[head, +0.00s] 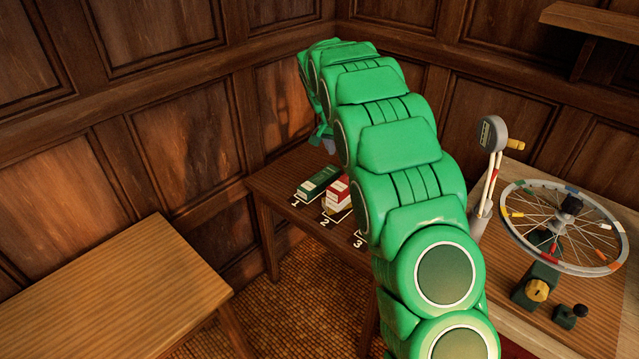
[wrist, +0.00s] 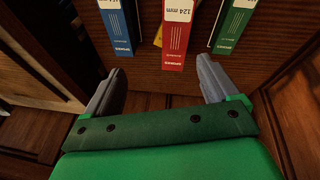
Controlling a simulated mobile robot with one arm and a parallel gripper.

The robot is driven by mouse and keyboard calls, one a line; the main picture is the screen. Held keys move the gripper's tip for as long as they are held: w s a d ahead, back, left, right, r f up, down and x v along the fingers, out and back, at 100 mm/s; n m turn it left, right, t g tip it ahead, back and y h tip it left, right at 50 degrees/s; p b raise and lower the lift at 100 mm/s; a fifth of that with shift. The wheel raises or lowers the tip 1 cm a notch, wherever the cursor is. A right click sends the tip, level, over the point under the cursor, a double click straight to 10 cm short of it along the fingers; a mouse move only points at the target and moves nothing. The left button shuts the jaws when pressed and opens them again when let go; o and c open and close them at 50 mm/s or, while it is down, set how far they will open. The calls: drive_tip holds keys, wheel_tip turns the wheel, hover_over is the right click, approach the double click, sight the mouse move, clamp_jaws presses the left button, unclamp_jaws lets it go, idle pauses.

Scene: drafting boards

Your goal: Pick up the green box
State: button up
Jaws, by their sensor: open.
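The green box (head: 319,183) with a white label lies on the small dark table, on the spot marked 1. In the wrist view the green box (wrist: 234,24) is at the top right, just beyond the tip of the right finger and outside the gap. My gripper (wrist: 160,66) is open and empty. Its gap faces the red box (wrist: 174,42) more than the green one. In the head view my gripper is mostly hidden behind my green arm, with only a small part showing above the table.
The red box (head: 337,194) lies beside the green one, at spot 2. A blue box (wrist: 116,25) shows at the top left of the wrist view; my arm hides it in the head view. A bare wooden table (head: 110,290) stands left. A spoked wheel (head: 563,225) stands right.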

drive_tip(key=w+a+f+m, duration=0.1)
drive_tip(key=w+a+f, duration=0.3)
drive_tip(key=w+f, duration=0.45)
drive_tip(key=m+t, duration=0.1)
drive_tip(key=t, duration=0.1)
hover_over(319, 178)
drive_tip(key=s+a, duration=0.2)
wheel_tip(319, 178, down, 8)
drive_tip(key=shift+a+f, duration=0.1)
drive_tip(key=shift+f, duration=0.1)
drive_tip(key=shift+s+x, duration=0.1)
drive_tip(key=shift+x, duration=1.85)
drive_tip(key=shift+s+x, duration=0.15)
drive_tip(key=shift+x, duration=1.85)
drive_tip(key=c, duration=1.2)
drive_tip(key=shift+r, duration=0.1)
